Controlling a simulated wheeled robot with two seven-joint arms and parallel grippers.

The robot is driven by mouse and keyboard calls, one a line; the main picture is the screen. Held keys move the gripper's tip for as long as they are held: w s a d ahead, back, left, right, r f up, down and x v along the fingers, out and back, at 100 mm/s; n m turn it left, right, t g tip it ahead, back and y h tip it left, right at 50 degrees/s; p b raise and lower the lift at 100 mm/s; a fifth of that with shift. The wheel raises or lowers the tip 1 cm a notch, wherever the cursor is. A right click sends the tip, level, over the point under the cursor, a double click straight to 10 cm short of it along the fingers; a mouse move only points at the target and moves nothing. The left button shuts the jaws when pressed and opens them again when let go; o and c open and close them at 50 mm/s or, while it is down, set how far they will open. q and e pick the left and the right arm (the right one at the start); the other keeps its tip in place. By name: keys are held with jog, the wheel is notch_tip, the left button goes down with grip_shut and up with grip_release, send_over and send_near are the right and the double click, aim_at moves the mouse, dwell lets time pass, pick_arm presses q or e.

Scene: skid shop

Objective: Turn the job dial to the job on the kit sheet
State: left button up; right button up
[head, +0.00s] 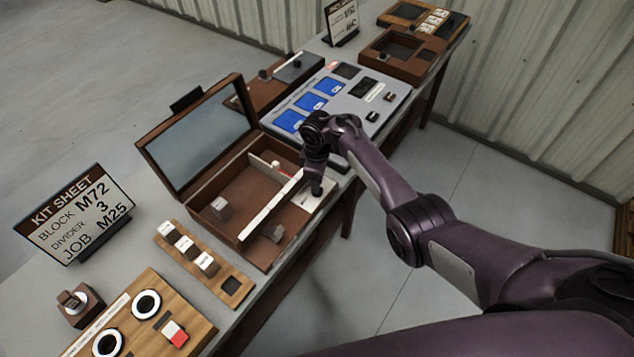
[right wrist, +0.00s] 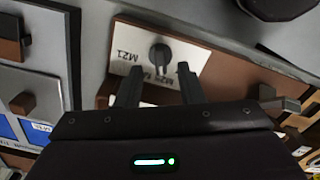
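The kit sheet (head: 75,212) stands at the left in the head view and reads BLOCK M72, DIVIDER 3, JOB M25. The job dial (right wrist: 160,54) is a dark round knob on a white plate (right wrist: 190,32). M21 shows at the plate's left and other labels below the knob are partly hidden. Where the knob points is unclear. My right gripper (right wrist: 159,72) is open, its two fingertips apart just short of the knob, one toward each side. In the head view the right gripper (head: 316,170) hangs over the box's right front corner. My left gripper is not in view.
The open wooden box (head: 225,225) has a raised lid (head: 195,145) and a long pale strip (head: 270,210) across it. A block rack (head: 232,284) stands in front. A panel with blue screens (head: 310,100) lies behind.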

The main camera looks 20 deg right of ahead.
jog(key=shift+r, duration=2.4)
